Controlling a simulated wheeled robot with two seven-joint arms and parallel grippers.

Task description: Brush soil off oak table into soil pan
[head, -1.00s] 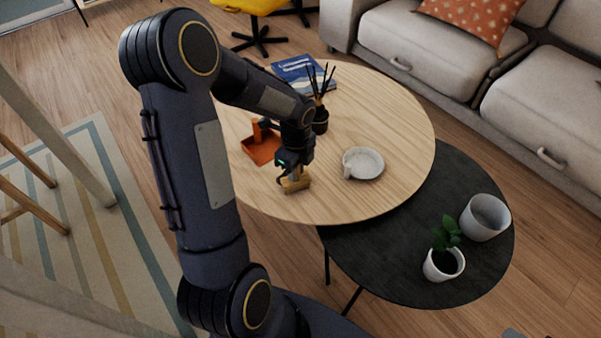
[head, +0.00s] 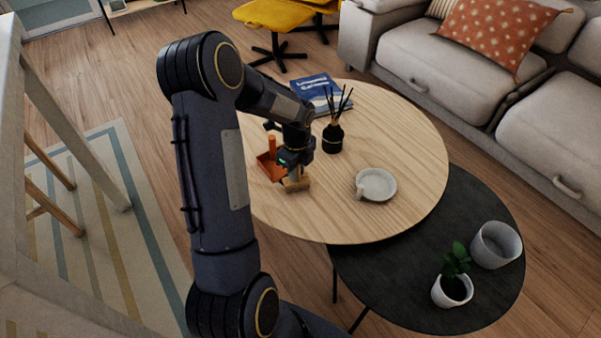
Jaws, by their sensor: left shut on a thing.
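My left gripper (head: 294,170) is over the left part of the round oak table (head: 400,130). It is shut on a brush, whose pale wooden head (head: 297,185) points down at or just above the tabletop. The orange soil pan (head: 266,168) lies on the table just left of and behind the brush. My gripper and wrist partly hide the pan and the brush handle. I cannot make out any soil on the table or in the pan. My right gripper is not in view.
A dark bottle with reed sticks (head: 333,138) and a blue book (head: 310,88) stand behind the gripper. A pale dish (head: 377,186) is to its right. A lower black table (head: 400,275) holds a potted plant (head: 453,290) and a grey pot (head: 495,245). The oak table's right side is clear.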

